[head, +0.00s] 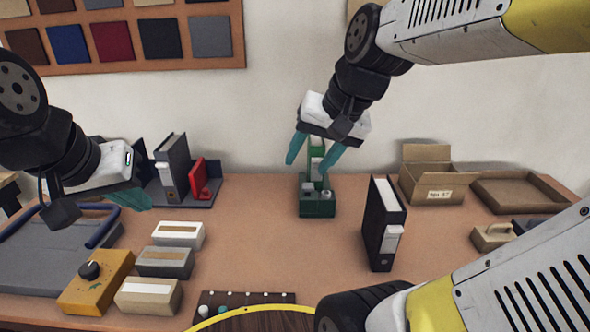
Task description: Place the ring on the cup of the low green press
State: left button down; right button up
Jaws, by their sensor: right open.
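The low green press (317,207) stands on the table near the back, with small grey parts on its base. Its upright is partly hidden by my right gripper. I cannot tell for sure which grey part is the cup. My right gripper (308,163) is open above the press, its teal fingers pointing down on either side of the upright. I cannot make out a ring in it or elsewhere. My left gripper (132,201) is at the left, above the table and away from the press; its fingers overlap in view.
A black binder (382,224) stands right of the press. An open carton (432,183) and a tray (515,192) are behind it. Several small boxes (165,262) and an orange dial box (96,282) lie left. A dark pegged strip (245,298) is in front. The middle table is clear.

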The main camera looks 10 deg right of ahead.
jog(key=s+n, duration=0.1)
jog(key=s+a+f+n, duration=0.1)
jog(key=s, duration=0.1)
jog(key=s+n+t, duration=0.1)
jog(key=shift+s+a+f+h, duration=0.15)
jog(key=shift+s+a+h, duration=0.1)
jog(key=shift+h, duration=0.05)
